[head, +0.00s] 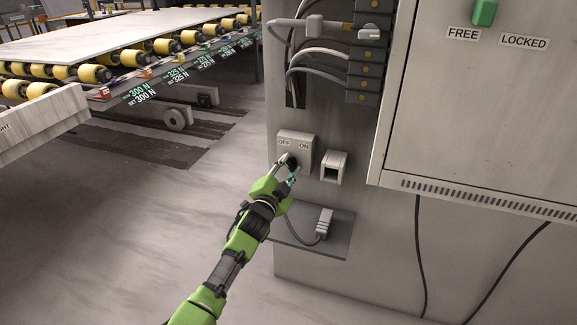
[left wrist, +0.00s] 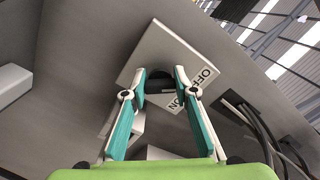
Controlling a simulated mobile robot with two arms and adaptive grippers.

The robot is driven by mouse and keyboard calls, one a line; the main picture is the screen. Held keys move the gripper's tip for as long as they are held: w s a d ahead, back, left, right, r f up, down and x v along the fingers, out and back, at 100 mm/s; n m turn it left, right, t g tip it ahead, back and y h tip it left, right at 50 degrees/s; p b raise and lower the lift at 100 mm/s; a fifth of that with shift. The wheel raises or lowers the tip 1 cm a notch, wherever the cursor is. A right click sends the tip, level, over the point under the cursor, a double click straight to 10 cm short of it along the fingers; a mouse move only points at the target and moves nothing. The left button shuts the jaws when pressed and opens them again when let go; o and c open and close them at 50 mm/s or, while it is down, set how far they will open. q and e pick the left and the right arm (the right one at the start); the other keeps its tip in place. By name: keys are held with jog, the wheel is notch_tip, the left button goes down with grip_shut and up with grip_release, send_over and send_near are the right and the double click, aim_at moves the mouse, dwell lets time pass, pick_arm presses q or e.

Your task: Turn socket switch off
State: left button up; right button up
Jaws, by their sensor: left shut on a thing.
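The knob's exact angle is hard to tell. My right gripper is not in view.
A grey socket (head: 334,168) is just right of the switch. A plug (head: 324,221) with a cable rests on the small shelf (head: 333,246) below. Cables and connectors (head: 368,55) are above. A cabinet (head: 480,120) with FREE and LOCKED labels juts out at the right.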

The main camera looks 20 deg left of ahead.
pick_arm(q)
jog(key=shift+f, duration=0.15)
dwell(0.3)
jog(key=o, duration=1.1)
jog(key=shift+a, duration=0.1)
jog(key=shift+s, duration=0.1)
jog(key=s, duration=1.1)
jog(key=shift+s+a, duration=0.2)
jog(key=shift+s, duration=0.2)
